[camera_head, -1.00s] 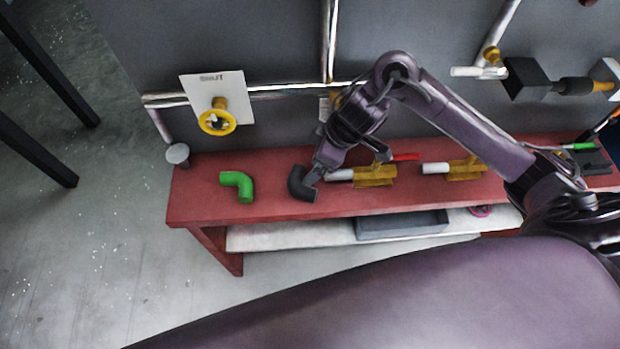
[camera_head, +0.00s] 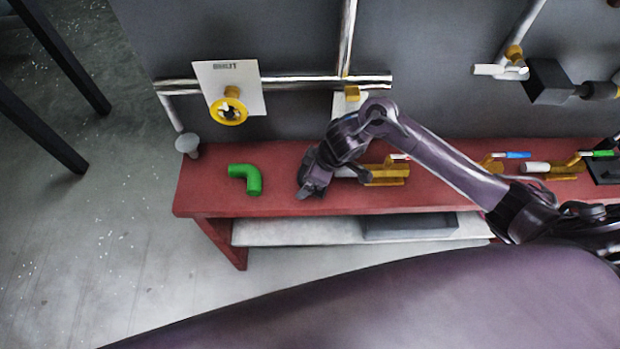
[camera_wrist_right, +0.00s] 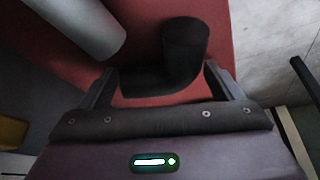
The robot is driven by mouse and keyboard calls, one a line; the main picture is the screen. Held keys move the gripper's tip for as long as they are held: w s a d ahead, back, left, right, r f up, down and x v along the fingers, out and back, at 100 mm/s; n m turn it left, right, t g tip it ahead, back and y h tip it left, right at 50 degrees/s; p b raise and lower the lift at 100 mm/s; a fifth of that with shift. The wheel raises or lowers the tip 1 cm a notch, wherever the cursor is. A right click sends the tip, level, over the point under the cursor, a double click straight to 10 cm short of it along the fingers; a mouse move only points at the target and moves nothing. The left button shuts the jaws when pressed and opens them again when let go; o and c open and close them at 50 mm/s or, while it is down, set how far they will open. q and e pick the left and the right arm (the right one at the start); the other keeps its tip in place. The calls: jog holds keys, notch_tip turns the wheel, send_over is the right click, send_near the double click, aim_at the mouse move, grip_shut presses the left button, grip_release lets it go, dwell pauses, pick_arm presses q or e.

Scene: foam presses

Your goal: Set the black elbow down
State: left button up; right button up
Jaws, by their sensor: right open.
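The black elbow (camera_wrist_right: 186,50) rests on the red bench top (camera_wrist_right: 218,18) in the right wrist view. One leg points up the picture and the other bends left between my fingers. My right gripper (camera_wrist_right: 160,85) is open, with a finger on either side of the elbow's lower part; I cannot tell whether either finger touches it. In the head view my right gripper (camera_head: 308,190) is low over the bench, and the elbow cannot be told apart from the dark gripper there. My left gripper is not in view.
A green elbow (camera_head: 247,178) lies to the left on the bench. A grey knob (camera_head: 188,144) stands at the bench's left end. Pipes run along the wall behind.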

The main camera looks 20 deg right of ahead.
jog(key=c, duration=1)
jog(key=shift+r, duration=0.15)
notch_tip(320, 180, up, 28)
jog(key=p, duration=0.9)
